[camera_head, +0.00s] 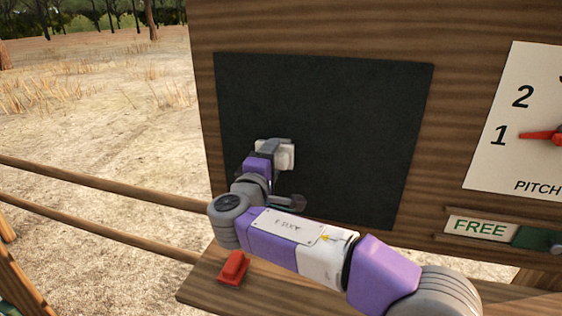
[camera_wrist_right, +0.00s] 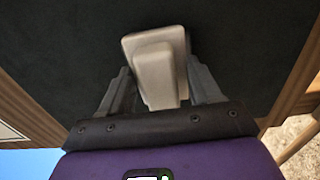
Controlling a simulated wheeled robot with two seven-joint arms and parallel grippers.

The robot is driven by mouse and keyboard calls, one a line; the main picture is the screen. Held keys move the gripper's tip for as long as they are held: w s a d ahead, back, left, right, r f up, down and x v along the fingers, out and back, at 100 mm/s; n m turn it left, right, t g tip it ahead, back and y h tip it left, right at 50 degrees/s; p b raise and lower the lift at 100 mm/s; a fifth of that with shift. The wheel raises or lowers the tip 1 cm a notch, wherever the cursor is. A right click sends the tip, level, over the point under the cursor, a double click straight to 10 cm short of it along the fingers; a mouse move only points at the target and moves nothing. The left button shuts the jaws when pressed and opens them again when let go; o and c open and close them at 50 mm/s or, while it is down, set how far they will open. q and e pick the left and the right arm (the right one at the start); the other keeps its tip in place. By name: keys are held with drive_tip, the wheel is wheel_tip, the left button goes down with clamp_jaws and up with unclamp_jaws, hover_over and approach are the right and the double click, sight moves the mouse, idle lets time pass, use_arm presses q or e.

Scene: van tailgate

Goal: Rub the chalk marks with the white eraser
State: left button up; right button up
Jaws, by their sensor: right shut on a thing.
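The white eraser (camera_head: 288,157) is held by my right gripper (camera_head: 272,147) against or very near the black chalkboard (camera_head: 340,120), left of its middle. In the right wrist view the eraser (camera_wrist_right: 157,62) sits between the two grey fingers of the right gripper (camera_wrist_right: 160,88), its wide pad toward the board (camera_wrist_right: 245,40). I cannot tell whether the pad touches the board. No chalk marks show on the visible board; my arm hides its lower left part. My left gripper is not in view.
A red block (camera_head: 233,267) lies on the wooden ledge (camera_head: 200,287) below the board. To the right are a dial card (camera_head: 515,120) with a red pointer and a FREE sign (camera_head: 480,227). Wooden rails (camera_head: 100,183) run at the left.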

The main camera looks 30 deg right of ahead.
sight(345, 161)
drive_tip(key=shift+w+a, duration=0.25)
drive_tip(key=shift+w, duration=0.05)
drive_tip(key=shift+r, duration=0.1)
drive_tip(key=shift+s+d+b, duration=0.6)
drive_tip(key=shift+s+b, duration=0.1)
drive_tip(key=shift+b, duration=0.15)
drive_tip(key=shift+s+d+b, duration=1.05)
drive_tip(key=shift+s+d, duration=0.5)
drive_tip(key=shift+s, duration=0.2)
drive_tip(key=shift+s+d+b, duration=1.05)
drive_tip(key=shift+s+d, duration=0.45)
drive_tip(key=shift+s, duration=0.25)
drive_tip(key=shift+s+d, duration=0.95)
drive_tip(key=shift+s, duration=0.15)
drive_tip(key=shift+s+d, duration=0.9)
drive_tip(key=shift+s, duration=0.2)
drive_tip(key=shift+w+a, duration=0.1)
